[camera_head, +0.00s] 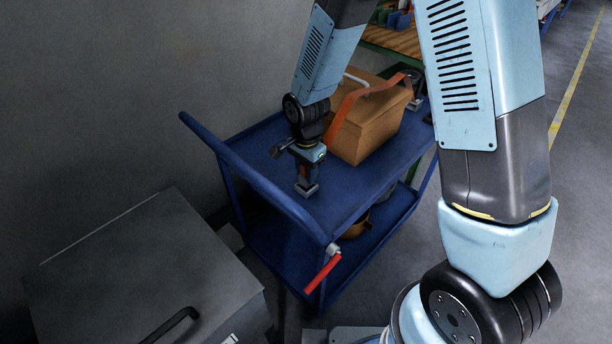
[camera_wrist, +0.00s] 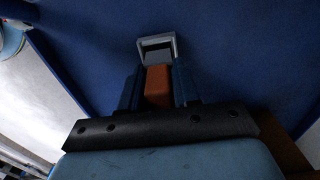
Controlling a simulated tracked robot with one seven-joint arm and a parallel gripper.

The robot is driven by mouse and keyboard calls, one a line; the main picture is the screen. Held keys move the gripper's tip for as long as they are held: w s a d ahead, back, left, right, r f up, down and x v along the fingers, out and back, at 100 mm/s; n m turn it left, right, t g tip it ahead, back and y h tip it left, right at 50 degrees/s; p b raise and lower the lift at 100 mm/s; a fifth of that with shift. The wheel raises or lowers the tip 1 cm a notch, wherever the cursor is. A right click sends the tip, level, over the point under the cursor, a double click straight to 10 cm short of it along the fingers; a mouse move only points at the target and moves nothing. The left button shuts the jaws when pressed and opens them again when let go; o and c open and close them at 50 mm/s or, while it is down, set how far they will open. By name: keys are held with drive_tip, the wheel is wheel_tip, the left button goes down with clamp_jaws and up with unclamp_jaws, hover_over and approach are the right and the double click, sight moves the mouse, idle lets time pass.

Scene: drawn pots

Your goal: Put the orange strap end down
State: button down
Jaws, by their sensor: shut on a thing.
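My gripper (camera_head: 306,172) points down over the blue cart top (camera_head: 262,160), beside the near-left side of the brown box. It is shut on the orange strap end (camera_wrist: 158,86), which shows between its two dark fingers in the wrist view. A grey metal buckle (camera_wrist: 157,48) sticks out past the fingertips; it also shows low over the cart top in the head view (camera_head: 306,190). I cannot tell whether the buckle touches the cart. The orange strap (camera_head: 346,108) rises behind my wrist and runs over the box, partly hidden.
The brown box (camera_head: 368,130) stands on the cart to the right of my gripper. A blue handle rail (camera_head: 250,175) edges the left side, with a red lever (camera_head: 322,274) at the front corner. A grey cabinet (camera_head: 140,275) stands front left. The cart top near the front is clear.

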drive_tip(key=shift+f, duration=0.95)
drive_tip(key=shift+f, duration=0.1)
drive_tip(key=c, duration=0.8)
unclamp_jaws()
wheel_tip(320, 180, up, 12)
drive_tip(key=shift+r, duration=0.1)
drive_tip(key=shift+d, duration=0.1)
